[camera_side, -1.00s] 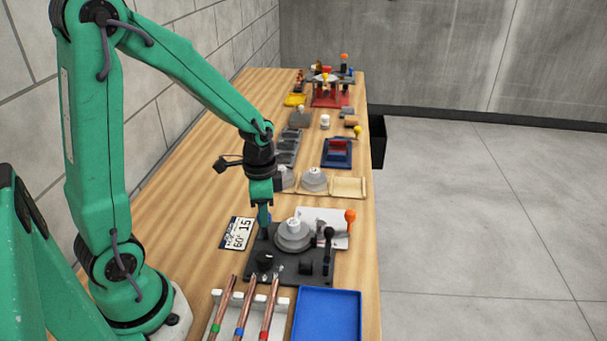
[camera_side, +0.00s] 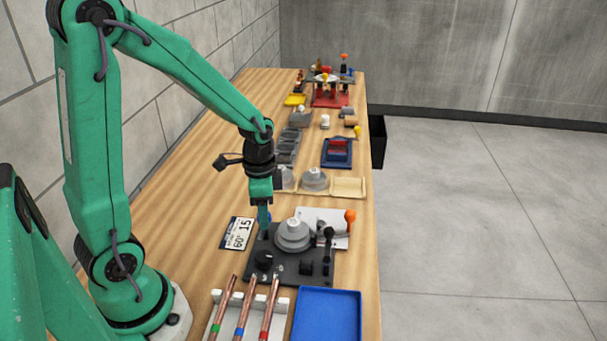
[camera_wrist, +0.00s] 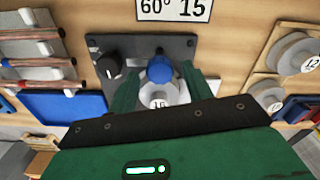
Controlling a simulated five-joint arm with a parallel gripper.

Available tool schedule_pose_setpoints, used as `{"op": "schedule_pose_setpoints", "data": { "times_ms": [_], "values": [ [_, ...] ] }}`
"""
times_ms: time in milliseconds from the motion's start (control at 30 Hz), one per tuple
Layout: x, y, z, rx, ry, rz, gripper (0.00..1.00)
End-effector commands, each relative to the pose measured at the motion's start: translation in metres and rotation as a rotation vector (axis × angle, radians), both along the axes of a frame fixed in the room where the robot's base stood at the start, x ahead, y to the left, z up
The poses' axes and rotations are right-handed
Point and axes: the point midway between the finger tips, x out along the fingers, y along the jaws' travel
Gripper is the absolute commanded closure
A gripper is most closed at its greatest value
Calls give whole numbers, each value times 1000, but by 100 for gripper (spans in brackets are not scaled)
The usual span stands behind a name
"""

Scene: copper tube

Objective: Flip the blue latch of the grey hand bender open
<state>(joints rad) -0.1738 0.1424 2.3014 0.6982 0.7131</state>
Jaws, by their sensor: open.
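The grey hand bender (camera_side: 287,268) is a dark plate with stacked grey round formers (camera_side: 292,236) on it, near the front of the bench. Its blue latch (camera_wrist: 160,69) shows as a rounded blue piece in the wrist view, beside the formers. My gripper (camera_wrist: 157,88) is open, with a green finger on each side of the latch. I cannot tell if either finger touches it. In the side view my gripper (camera_side: 265,222) points down at the left rear of the plate and mostly hides the latch.
A 60° 15 card (camera_side: 238,233) lies left of the bender. Copper tubes (camera_side: 243,308) on a white rack and a blue tray (camera_side: 327,314) are in front. A black-knobbed lever (camera_side: 328,233) and an orange knob (camera_side: 350,216) stand at the right.

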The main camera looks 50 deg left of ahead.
Motion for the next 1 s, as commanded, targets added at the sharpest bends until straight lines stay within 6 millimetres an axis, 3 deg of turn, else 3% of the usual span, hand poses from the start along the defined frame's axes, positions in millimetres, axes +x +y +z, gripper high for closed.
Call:
{"op": "schedule_pose_setpoints", "data": {
  "times_ms": [600,1000],
  "values": [
    [1,0,66,1,-4,-1,50],
    [0,0,75,0,-1,-1,50]
  ]
}}
